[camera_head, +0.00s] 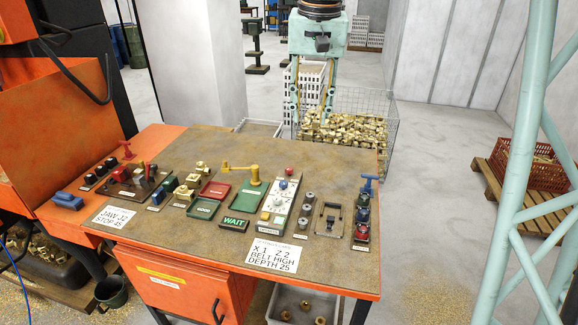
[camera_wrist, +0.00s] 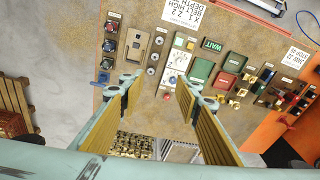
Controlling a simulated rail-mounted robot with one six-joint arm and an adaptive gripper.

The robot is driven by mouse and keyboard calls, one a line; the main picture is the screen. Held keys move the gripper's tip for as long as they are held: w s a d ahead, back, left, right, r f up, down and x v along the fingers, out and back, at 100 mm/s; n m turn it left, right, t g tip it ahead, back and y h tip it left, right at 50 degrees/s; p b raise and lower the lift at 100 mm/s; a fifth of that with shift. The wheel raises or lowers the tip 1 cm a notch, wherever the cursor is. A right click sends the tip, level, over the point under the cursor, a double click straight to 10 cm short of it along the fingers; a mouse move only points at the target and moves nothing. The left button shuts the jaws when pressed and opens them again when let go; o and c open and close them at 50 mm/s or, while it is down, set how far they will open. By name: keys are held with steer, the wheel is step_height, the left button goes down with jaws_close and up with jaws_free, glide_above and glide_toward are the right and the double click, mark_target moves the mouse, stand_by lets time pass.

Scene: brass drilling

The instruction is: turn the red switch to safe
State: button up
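A red rotary knob (camera_head: 361,232) sits at the near end of a short column of knobs on the table's right side. In the wrist view this red knob (camera_wrist: 112,28) is at the upper left. Other red controls are a small red knob (camera_head: 289,170) at a white panel and a red T-handle (camera_head: 125,149) at the far left. I cannot tell for sure which is the named switch, nor read its setting. My gripper (camera_head: 313,122) hangs beyond the table's far edge, fingers down, apart from all controls. In the wrist view its fingers (camera_wrist: 157,80) are wide apart and empty.
A blue T-handle (camera_head: 369,183) stands at the right column's far end. A wire basket of brass parts (camera_head: 360,128) is behind the table. Teal truss posts (camera_head: 528,130) rise at right.

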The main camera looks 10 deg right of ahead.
steer(key=w+f+m+p, duration=0.1)
steer(key=w+f, duration=0.3)
steer(key=w, duration=0.4)
steer(key=w+f+p, duration=0.1)
steer(key=w+f, duration=0.4)
steer(key=w, duration=0.2)
steer(key=m+g+p, duration=0.2)
glide_above(289, 169)
step_height(289, 169, down, 12)
steer(key=shift+f, duration=0.1)
steer(key=shift+f, duration=0.1)
steer(key=shift+f+b, duration=0.6)
steer(key=shift+f, duration=6.25)
steer(key=shift+c, duration=0.2)
steer(key=c, duration=0.8)
